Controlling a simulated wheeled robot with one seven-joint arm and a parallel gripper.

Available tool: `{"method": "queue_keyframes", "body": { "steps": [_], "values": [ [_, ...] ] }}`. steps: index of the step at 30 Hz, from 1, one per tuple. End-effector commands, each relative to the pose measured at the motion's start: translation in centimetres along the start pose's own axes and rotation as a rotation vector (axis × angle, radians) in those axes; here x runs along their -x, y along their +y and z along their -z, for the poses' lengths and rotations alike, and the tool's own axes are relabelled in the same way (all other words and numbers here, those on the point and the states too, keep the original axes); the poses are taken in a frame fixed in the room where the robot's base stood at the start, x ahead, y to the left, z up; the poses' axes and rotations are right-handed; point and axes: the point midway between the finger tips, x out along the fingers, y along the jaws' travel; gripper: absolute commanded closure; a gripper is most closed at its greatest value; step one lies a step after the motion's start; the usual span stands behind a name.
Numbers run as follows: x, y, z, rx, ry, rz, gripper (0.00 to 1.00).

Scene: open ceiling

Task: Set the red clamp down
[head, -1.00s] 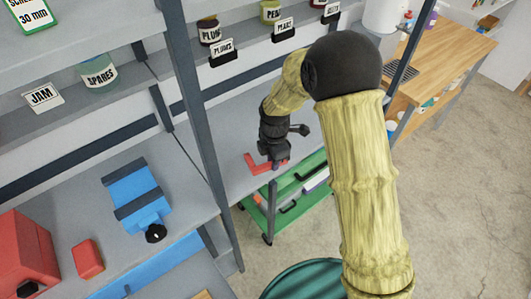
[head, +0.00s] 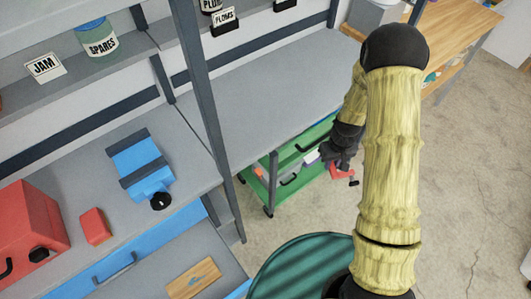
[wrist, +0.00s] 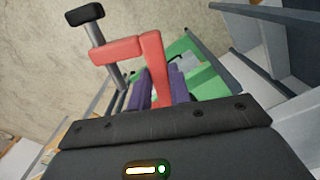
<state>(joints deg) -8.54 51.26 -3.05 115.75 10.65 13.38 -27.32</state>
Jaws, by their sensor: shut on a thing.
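The red clamp (wrist: 119,49) is in my gripper (wrist: 160,85), its red frame between the two purple finger pads in the wrist view. Its grey screw bar with a black end sticks out to the upper left there. In the head view the red clamp (head: 340,173) hangs below my gripper (head: 342,160), which is partly hidden behind my arm. The gripper is shut on the clamp, to the right of the green cart (head: 266,190) and in front of the grey shelf. I cannot tell its exact height.
The grey shelf top (head: 260,105) is mostly clear. A blue vise (head: 140,165), a red block (head: 95,226) and a red toolbox (head: 30,230) stand on the left bench. Jars and labels line the upper shelf. Bare floor (head: 470,180) lies at the right.

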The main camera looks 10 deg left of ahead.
Motion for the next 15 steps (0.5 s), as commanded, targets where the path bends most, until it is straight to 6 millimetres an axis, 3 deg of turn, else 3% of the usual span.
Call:
{"method": "queue_keyframes", "body": {
  "steps": [3,6,15],
  "values": [
    [-1.5,2.6,-1.1,-0.235,-0.003,-0.001,1.0],
    [-2.2,3.7,-1.6,-0.345,-0.002,-0.001,1.0],
    [-2.5,4.3,-1.7,-0.415,0.004,-0.001,1.0]
  ]
}}
